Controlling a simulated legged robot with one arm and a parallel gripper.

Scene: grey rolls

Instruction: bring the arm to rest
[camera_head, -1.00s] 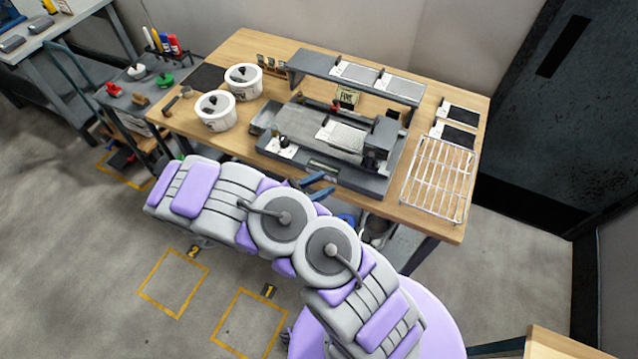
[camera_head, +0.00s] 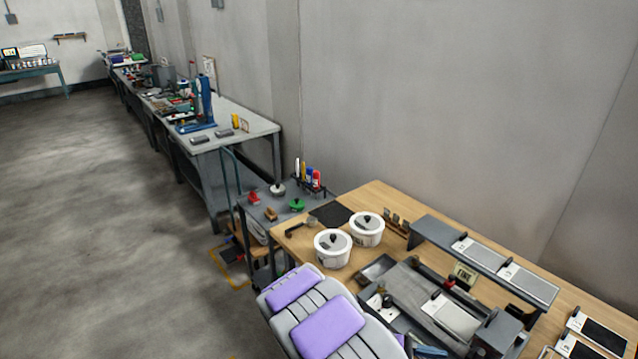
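My arm shows at the bottom centre of the head view as grey segments with purple pads, in front of the wooden workbench (camera_head: 385,195). Only part of the arm is in the frame. My gripper is not in view, so I cannot see its fingers or whether it holds anything.
Two white tubs (camera_head: 333,248) and a grey machine (camera_head: 425,300) stand on the workbench. A grey shelf (camera_head: 480,262) is behind them. A cart (camera_head: 268,212) with coloured items stands left of the bench. A long grey bench (camera_head: 235,130) lies beyond. Open floor (camera_head: 90,220) is at left.

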